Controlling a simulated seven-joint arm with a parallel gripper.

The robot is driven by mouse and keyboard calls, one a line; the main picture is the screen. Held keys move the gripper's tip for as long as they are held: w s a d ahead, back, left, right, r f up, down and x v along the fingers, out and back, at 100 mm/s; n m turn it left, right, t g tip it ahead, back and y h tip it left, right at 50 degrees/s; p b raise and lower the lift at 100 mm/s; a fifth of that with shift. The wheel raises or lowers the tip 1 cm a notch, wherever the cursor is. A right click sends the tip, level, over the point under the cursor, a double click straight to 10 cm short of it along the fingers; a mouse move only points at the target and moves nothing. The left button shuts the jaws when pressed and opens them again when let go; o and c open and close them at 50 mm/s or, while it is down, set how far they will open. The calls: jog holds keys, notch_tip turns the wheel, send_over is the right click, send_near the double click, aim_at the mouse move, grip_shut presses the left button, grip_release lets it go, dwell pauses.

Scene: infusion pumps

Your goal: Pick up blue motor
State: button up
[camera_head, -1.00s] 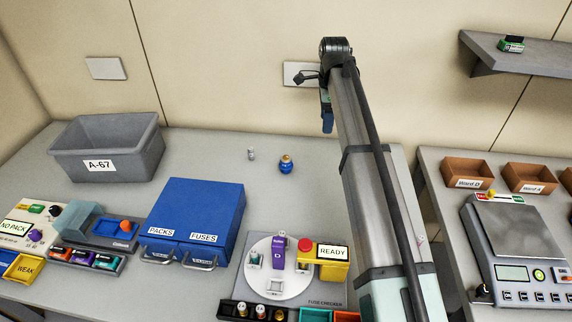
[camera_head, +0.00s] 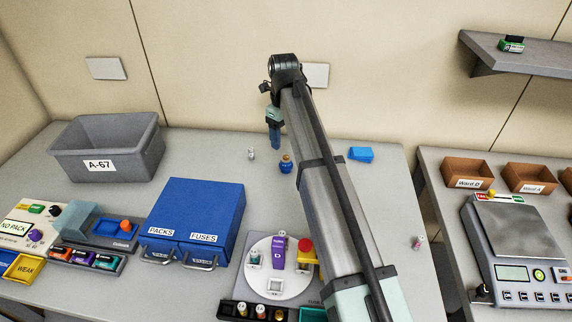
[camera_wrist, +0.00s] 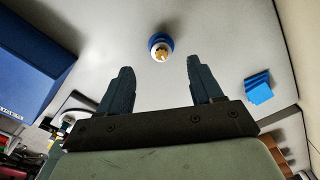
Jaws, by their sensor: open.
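The blue motor (camera_head: 286,165) stands upright on the grey table, a small round blue body with a tan and white top. In the wrist view the motor (camera_wrist: 160,47) lies ahead of and between my two fingertips, beyond them and not touched. My gripper (camera_wrist: 157,75) is open and empty. In the head view my gripper (camera_head: 274,136) hangs above the table, just up and left of the motor. The finger gap is hard to make out there.
A blue block (camera_head: 361,154) lies right of the motor. A small whitish item (camera_head: 251,154) stands to its left. The blue PACKS and FUSES cabinet (camera_head: 199,214), the fuse checker (camera_head: 271,262) and a grey bin (camera_head: 69,158) are nearby.

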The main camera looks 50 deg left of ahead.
aim_at(285, 156)
notch_tip(285, 156, down, 5)
jog(key=shift+f, duration=0.15)
jog(key=shift+w+d+f, duration=0.1)
jog(key=shift+d+f, duration=0.05)
jog(key=shift+f, duration=1.1)
jog(key=shift+d+f, duration=0.1)
jog(key=shift+f, duration=1.15)
jog(key=c, duration=1)
